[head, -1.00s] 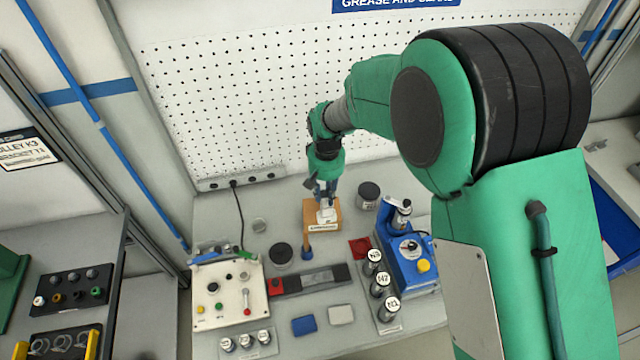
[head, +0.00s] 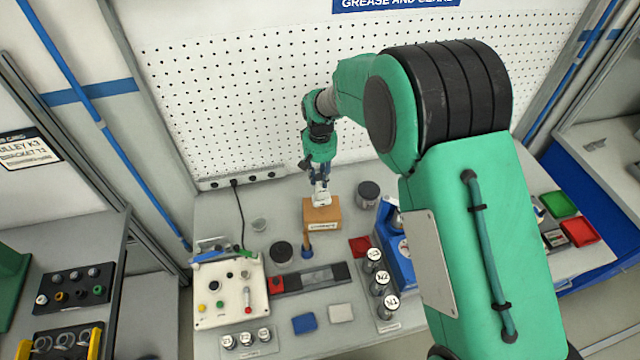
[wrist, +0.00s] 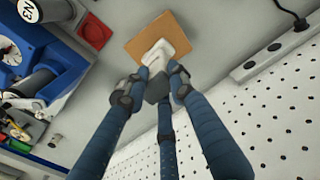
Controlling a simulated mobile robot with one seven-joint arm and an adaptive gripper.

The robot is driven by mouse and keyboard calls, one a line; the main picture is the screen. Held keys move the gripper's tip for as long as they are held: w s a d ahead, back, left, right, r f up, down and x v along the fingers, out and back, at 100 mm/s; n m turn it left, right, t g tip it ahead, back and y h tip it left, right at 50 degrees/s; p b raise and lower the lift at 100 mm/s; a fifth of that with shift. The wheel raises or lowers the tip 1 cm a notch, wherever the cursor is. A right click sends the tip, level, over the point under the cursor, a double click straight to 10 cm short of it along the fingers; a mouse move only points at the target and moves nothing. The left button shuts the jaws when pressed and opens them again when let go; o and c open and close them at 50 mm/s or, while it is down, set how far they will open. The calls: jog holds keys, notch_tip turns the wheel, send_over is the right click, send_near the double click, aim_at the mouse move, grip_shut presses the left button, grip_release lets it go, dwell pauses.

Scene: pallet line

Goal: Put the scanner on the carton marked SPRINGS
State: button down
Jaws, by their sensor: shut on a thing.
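The scanner (head: 321,197) is a small white thing at the tip of my gripper (head: 321,185). My gripper is shut on it. The brown carton (head: 321,215) stands on the bench just below the scanner; its front label is too small to read for sure. In the head view the scanner overlaps the carton's back edge, and I cannot tell whether they touch. In the wrist view the scanner (wrist: 164,52) shows between my fingers (wrist: 158,82), in front of the carton's tan top (wrist: 143,44), part of which it hides.
A dark round tin (head: 368,191) stands right of the carton and another (head: 282,253) front left. A brown-handled tool (head: 307,246) lies before the carton. The blue press (head: 396,250) stands at right, the control box (head: 228,290) at left. The pegboard (head: 240,100) rises behind.

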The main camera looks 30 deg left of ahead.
aim_at(320, 184)
jog(key=shift+f+p, duration=0.3)
jog(key=shift+f, duration=1.55)
jog(key=c, duration=1.5)
grip_release()
jog(key=shift+o, duration=0.2)
notch_tip(320, 184, up, 12)
jog(key=shift+r+b, duration=0.1)
jog(key=shift+b, duration=0.6)
